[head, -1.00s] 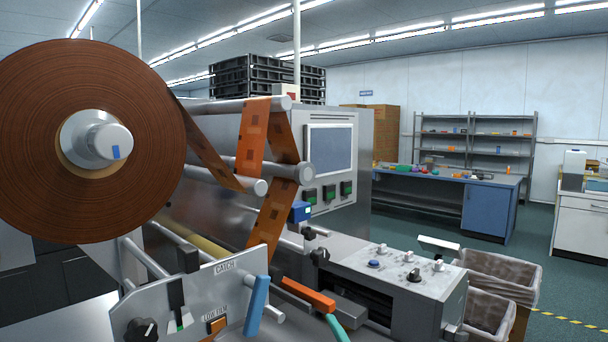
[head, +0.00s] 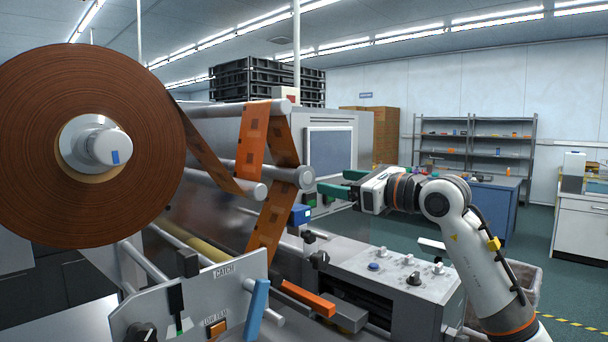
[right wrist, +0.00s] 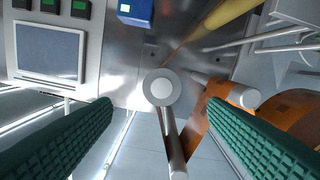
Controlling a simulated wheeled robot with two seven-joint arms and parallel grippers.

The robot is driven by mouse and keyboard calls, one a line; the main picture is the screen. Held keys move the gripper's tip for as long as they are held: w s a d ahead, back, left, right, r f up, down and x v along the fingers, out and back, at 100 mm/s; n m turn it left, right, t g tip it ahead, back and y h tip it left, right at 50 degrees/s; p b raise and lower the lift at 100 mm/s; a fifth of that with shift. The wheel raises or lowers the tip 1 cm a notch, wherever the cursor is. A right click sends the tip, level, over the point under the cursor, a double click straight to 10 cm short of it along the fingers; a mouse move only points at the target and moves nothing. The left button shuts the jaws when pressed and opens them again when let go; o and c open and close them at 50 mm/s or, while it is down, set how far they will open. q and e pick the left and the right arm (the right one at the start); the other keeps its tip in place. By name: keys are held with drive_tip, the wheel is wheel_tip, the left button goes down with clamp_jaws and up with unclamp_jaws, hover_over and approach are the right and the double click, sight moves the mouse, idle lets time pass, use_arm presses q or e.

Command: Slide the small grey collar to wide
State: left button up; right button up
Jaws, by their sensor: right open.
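A grey round collar (head: 303,177) with a pale centre sits on the free end of a metal roller beside the orange film. It also shows in the right wrist view (right wrist: 160,90), near the middle, with the rod running down behind it. My right gripper (head: 333,183) is open and empty, its green fingers to the right of the collar in the head view. In the right wrist view its fingertips (right wrist: 159,103) lie on either side of the collar, apart from it. Any width marks cannot be made out. My left gripper is not in view.
The brown film roll (head: 60,200) fills the left, with orange film (head: 253,145) threaded over rollers. A screen panel (head: 330,153) stands behind my right gripper. A switch box (head: 400,270) lies below my right arm. A blue block (head: 301,213) sits under the collar.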

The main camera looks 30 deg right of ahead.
sight(308, 176)
drive_tip(key=p+x, duration=0.3)
drive_tip(key=x, duration=0.6)
drive_tip(key=shift+w+a+r, duration=0.1)
drive_tip(key=shift+w+a, duration=0.05)
drive_tip(key=shift+w+a+p, duration=0.15)
drive_tip(key=shift+w+p, duration=0.2)
drive_tip(key=shift+w, duration=0.1)
drive_tip(key=c, duration=1.4)
drive_tip(key=shift+w+a, duration=0.15)
drive_tip(key=shift+w, duration=0.4)
drive_tip(key=o, duration=1.4)
